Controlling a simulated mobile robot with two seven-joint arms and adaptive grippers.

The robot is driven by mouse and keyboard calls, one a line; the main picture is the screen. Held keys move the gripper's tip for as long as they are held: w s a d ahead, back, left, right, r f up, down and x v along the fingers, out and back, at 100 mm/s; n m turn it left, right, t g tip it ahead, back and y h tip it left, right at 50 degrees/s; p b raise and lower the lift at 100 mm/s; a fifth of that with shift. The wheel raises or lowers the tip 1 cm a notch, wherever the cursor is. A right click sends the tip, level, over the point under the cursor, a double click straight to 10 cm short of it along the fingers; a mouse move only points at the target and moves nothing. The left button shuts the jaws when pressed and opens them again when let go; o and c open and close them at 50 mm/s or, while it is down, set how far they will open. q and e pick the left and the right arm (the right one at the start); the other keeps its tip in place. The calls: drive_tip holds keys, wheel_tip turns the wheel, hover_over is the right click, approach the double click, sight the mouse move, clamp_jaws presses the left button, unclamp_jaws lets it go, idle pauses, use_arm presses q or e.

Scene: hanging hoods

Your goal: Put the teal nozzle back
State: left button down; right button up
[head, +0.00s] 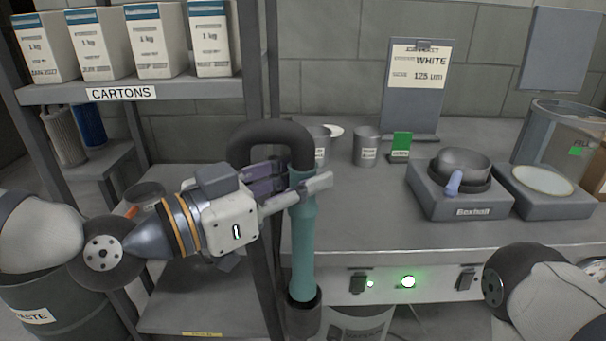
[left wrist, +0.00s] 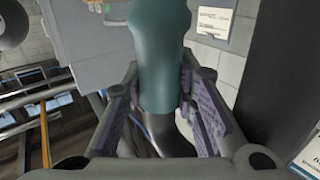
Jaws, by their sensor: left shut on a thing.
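The teal nozzle (head: 303,240) hangs upright at the front left edge of the bench, with a thick black hose (head: 270,133) curving over from its top. My left gripper (head: 298,186) is shut around its upper part. In the left wrist view the nozzle (left wrist: 163,50) lies between the two padded fingers. Its lower end meets the mouth of a dark cup-shaped holder (head: 302,318) below. How deep it sits in the holder I cannot tell. My right gripper is out of view; only part of that arm shows at the lower right.
A shelf rack (head: 150,90) with cartons stands at left, its post close behind my left gripper. The bench (head: 350,210) holds metal cups (head: 366,148), a sign stand (head: 412,105) and a grey device (head: 461,195). A waste bin (head: 50,295) is at lower left.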

sight(293, 239)
use_arm(q)
drive_tip(key=shift+r, duration=0.1)
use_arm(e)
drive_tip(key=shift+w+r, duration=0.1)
use_arm(q)
drive_tip(key=shift+f+b, duration=2.05)
drive_tip(key=shift+f, duration=2.8)
drive_tip(key=c, duration=1.2)
unclamp_jaws()
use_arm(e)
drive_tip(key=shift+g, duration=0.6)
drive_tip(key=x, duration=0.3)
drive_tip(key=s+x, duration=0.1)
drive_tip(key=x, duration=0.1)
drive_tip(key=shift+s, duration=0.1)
use_arm(q)
drive_tip(key=v, duration=0.7)
drive_tip(key=shift+s+a, duration=0.2)
